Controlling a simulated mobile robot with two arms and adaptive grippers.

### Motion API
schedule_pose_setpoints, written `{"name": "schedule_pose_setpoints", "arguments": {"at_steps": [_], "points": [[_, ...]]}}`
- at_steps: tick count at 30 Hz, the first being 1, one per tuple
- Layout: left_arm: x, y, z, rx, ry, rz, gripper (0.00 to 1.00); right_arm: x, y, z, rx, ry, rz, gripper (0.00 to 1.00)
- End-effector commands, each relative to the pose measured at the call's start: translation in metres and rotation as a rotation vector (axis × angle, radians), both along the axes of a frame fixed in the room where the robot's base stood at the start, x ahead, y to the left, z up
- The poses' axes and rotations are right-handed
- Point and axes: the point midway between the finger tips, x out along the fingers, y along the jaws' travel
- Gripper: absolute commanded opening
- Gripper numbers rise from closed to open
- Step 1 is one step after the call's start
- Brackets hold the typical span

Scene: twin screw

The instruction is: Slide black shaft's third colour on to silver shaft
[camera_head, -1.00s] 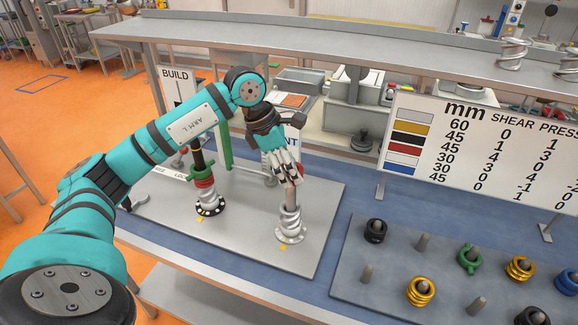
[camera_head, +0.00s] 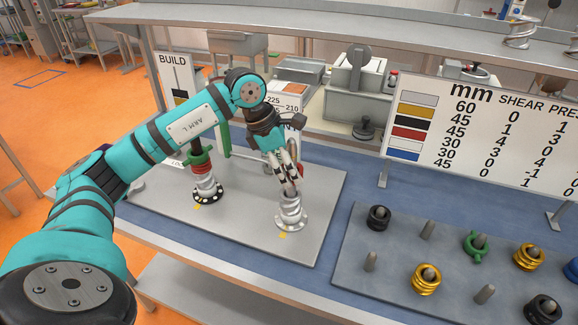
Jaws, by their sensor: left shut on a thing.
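The black shaft (camera_head: 195,146) stands upright on the grey plate at the left, with green, red and silver screw pieces around it, the silver one lowest. The silver shaft (camera_head: 291,188) stands to its right, with a silver screw piece (camera_head: 290,213) around its foot. My left gripper (camera_head: 291,178) is at the silver shaft, fingers pointing down on it just above the silver screw piece. My right gripper is not in view.
The grey plate (camera_head: 245,240) carries both shafts. A second plate at the right holds black (camera_head: 378,218), green (camera_head: 476,245) and gold (camera_head: 425,279) pieces on pegs, and some bare pegs. A colour chart (camera_head: 485,135) stands behind it. A BUILD card (camera_head: 175,75) stands behind the shafts.

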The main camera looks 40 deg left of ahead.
Motion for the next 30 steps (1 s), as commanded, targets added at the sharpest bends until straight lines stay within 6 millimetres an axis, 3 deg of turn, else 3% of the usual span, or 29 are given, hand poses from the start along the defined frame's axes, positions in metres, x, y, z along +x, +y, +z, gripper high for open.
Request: {"name": "schedule_pose_setpoints", "arguments": {"at_steps": [16, 17, 18, 22, 30], "points": [[0.0, 0.0, -0.03, 0.0, -0.001, 0.0, 0.1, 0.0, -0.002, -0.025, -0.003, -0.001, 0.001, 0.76], [0.0, 0.0, -0.027, 0.0, -0.001, 0.0, 0.52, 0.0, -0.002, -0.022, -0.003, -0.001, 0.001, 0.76], [0.0, 0.0, -0.026, 0.0, -0.001, 0.0, 0.57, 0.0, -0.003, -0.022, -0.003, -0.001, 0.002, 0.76], [0.0, 0.0, -0.026, -0.001, -0.001, 0.0, 0.74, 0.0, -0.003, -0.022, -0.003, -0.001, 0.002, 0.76], [0.0, 0.0, -0.026, 0.0, 0.0, 0.0, 0.76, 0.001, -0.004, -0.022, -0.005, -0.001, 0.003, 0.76]]}}
